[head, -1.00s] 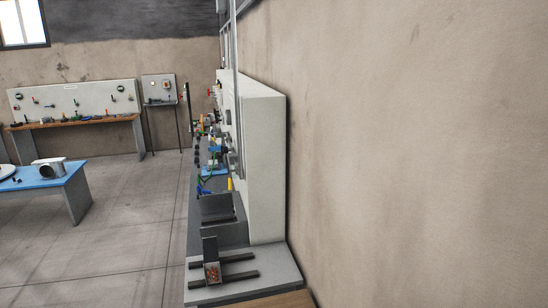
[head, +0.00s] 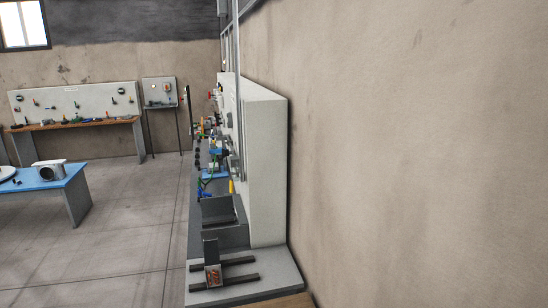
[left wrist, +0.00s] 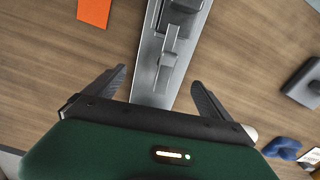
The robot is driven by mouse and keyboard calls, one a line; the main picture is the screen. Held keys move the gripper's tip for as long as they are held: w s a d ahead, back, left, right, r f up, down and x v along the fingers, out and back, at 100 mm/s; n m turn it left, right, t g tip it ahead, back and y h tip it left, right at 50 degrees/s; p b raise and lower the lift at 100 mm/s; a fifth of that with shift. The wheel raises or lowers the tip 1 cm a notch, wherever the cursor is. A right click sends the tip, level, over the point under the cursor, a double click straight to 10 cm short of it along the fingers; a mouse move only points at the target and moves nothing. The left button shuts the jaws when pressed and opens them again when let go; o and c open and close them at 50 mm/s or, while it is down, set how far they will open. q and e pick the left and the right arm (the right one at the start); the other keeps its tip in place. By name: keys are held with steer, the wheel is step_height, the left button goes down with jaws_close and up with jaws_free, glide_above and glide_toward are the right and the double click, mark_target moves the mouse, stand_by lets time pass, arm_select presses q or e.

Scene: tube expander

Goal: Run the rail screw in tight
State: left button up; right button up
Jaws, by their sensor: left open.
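In the left wrist view, my left gripper (left wrist: 158,76) is open, with its two dark fingers spread and nothing between them that I can see held. A grey metal rail (left wrist: 151,87) runs from the top of the picture down between the fingers, above a wooden top. A small metal block or slide (left wrist: 166,66) sits on the rail, with more fittings above it. I cannot make out the rail screw for certain. The near end of the rail is hidden behind my gripper body. Neither gripper shows in the head view.
Beside the rail lie an orange sheet (left wrist: 94,11), a dark grey block (left wrist: 302,88) and a blue item (left wrist: 282,148). In the head view, a cluttered bench (head: 190,240) stands against the right wall. A blue table (head: 70,185) stands left, with open floor between.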

arm_select(q)
steer(key=shift+o, duration=0.2)
steer(key=shift+a, duration=0.45)
steer(key=shift+r+p, duration=0.2)
steer(key=shift+p, duration=0.1)
steer(key=r+p, duration=0.1)
steer(key=r, duration=0.1)
steer(key=r+p, duration=0.4)
steer(key=shift+d+r, duration=0.15)
steer(key=shift+d, duration=0.25)
steer(key=shift+r, duration=0.2)
steer(key=shift+a+f, duration=0.15)
steer(key=shift+a, duration=0.1)
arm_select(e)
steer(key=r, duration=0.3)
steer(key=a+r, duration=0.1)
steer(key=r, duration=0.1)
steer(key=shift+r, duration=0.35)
